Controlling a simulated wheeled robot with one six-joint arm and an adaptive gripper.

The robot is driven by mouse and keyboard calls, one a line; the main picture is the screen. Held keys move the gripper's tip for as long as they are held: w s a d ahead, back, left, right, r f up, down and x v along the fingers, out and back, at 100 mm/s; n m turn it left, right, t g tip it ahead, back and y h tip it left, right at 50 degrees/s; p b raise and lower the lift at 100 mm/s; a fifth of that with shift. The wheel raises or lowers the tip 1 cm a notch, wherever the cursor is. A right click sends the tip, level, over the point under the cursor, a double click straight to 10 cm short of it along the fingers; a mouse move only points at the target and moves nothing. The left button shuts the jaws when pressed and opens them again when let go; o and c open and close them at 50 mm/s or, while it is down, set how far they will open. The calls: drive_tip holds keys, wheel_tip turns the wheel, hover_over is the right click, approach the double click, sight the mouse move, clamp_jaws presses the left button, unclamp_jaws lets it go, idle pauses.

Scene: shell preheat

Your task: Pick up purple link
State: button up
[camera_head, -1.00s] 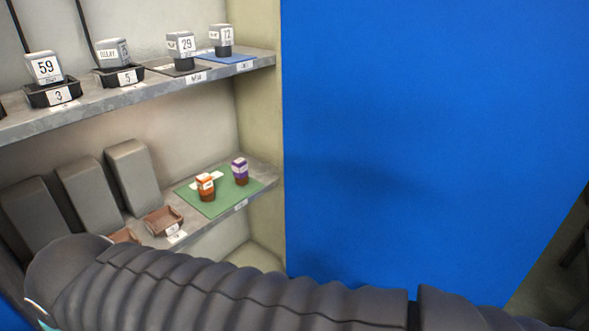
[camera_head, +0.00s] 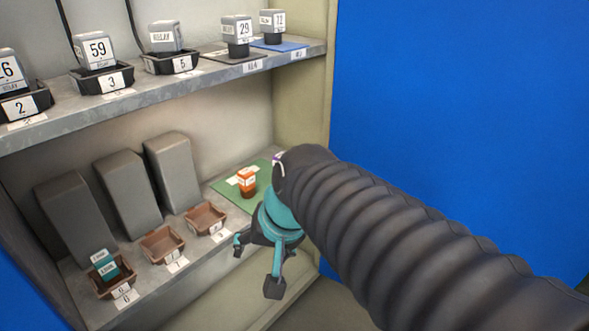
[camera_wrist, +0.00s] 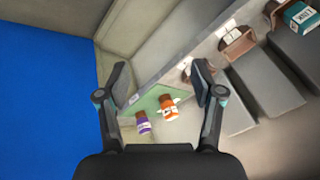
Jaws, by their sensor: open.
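The purple link (camera_wrist: 143,122) stands on the green mat (camera_wrist: 141,104) in the wrist view, beside an orange link (camera_wrist: 169,107). It lies between and beyond my open fingers, nearer the left one. In the head view my arm hides most of the purple link; only a sliver of purple (camera_head: 277,157) shows at the arm's edge. My gripper (camera_head: 256,266) hangs open and empty in front of the lower shelf, below and to the right of the orange link (camera_head: 247,182). It also shows open in the wrist view (camera_wrist: 160,90), apart from both links.
Brown trays (camera_head: 162,244) line the lower shelf; one holds a teal link (camera_head: 106,265). Grey blocks (camera_head: 125,194) stand behind them. The upper shelf (camera_head: 220,75) carries grey relays in black trays and on mats. A blue panel (camera_head: 450,100) fills the right side.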

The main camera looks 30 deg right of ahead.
drive_tip(key=w+d+f+m+t+y+b, duration=0.15)
drive_tip(key=w+d+m+y+b, duration=0.35)
drive_tip(key=w+m, duration=0.75)
drive_tip(key=w+d+f+m+t, duration=0.1)
drive_tip(key=w+d+m+t, duration=0.15)
drive_tip(key=d+m, duration=0.35)
drive_tip(key=w+d+m+t+h, duration=0.1)
drive_tip(key=w+d+m, duration=0.25)
drive_tip(key=d, duration=0.35)
drive_tip(key=w+d+f+m+t, duration=0.1)
drive_tip(key=w+d+m+t, duration=0.1)
drive_tip(key=w+d+m, duration=0.35)
drive_tip(key=shift+n+t, duration=0.3)
drive_tip(key=shift+n, duration=0.35)
drive_tip(key=x, duration=0.2)
drive_tip(key=b+x, duration=0.1)
drive_tip(key=x, duration=0.1)
drive_tip(key=f+x, duration=0.1)
drive_tip(key=x, duration=0.1)
drive_tip(key=shift+d, duration=0.4)
drive_tip(key=shift+r+b+x, duration=0.2)
drive_tip(key=shift+b+x, duration=0.2)
drive_tip(key=shift+x, duration=2.15)
clamp_jaws()
